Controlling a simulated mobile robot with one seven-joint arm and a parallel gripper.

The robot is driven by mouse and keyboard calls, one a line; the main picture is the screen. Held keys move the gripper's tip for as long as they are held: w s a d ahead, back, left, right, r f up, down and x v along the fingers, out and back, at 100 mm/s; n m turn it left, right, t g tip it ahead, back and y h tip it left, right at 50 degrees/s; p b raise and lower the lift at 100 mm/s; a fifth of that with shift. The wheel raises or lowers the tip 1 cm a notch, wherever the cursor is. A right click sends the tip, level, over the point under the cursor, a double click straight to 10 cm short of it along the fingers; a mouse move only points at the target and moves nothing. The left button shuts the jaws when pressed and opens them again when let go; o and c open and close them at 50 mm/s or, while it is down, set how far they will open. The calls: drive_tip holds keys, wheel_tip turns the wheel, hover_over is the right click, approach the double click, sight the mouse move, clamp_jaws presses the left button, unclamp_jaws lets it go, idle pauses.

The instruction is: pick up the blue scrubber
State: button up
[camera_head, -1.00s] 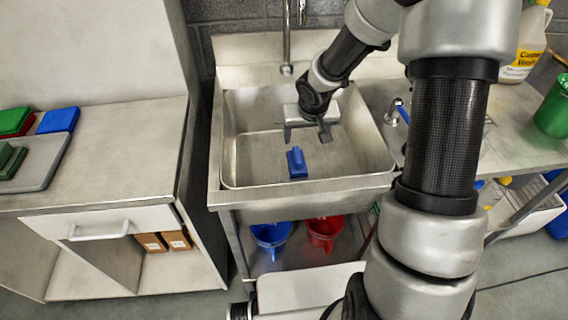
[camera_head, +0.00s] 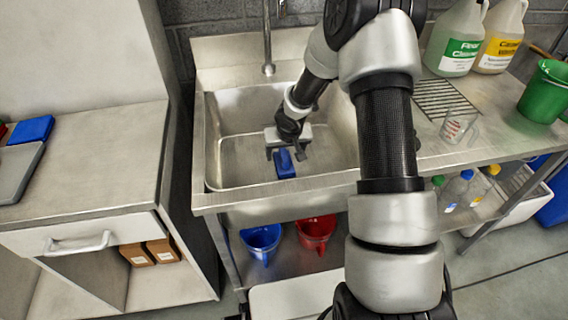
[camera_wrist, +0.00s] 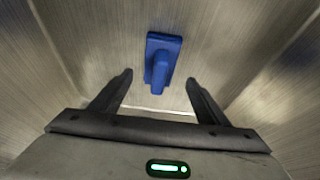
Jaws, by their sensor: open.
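The blue scrubber (camera_head: 284,164) lies on the floor of the metal sink (camera_head: 230,170), its raised handle facing up. In the wrist view the scrubber (camera_wrist: 162,60) is just beyond the fingertips, in line with the gap between them. My gripper (camera_head: 286,152) is inside the sink, pointing down above the scrubber. In the wrist view my gripper (camera_wrist: 160,80) is open with nothing between its fingers. In the head view the fingers hide part of the scrubber's upper end.
Sink walls surround the gripper, and a faucet (camera_head: 267,50) hangs over the back. At right are a glass (camera_head: 457,127), a green bucket (camera_head: 546,92) and cleaner jugs (camera_head: 455,40). A counter (camera_head: 100,160) stands at left. Blue (camera_head: 261,240) and red (camera_head: 316,232) buckets sit below.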

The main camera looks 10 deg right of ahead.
sight(284, 155)
drive_tip(key=x, duration=0.4)
drive_tip(key=shift+f+b, duration=0.2)
drive_tip(key=shift+b, duration=0.15)
drive_tip(key=c, duration=1.2)
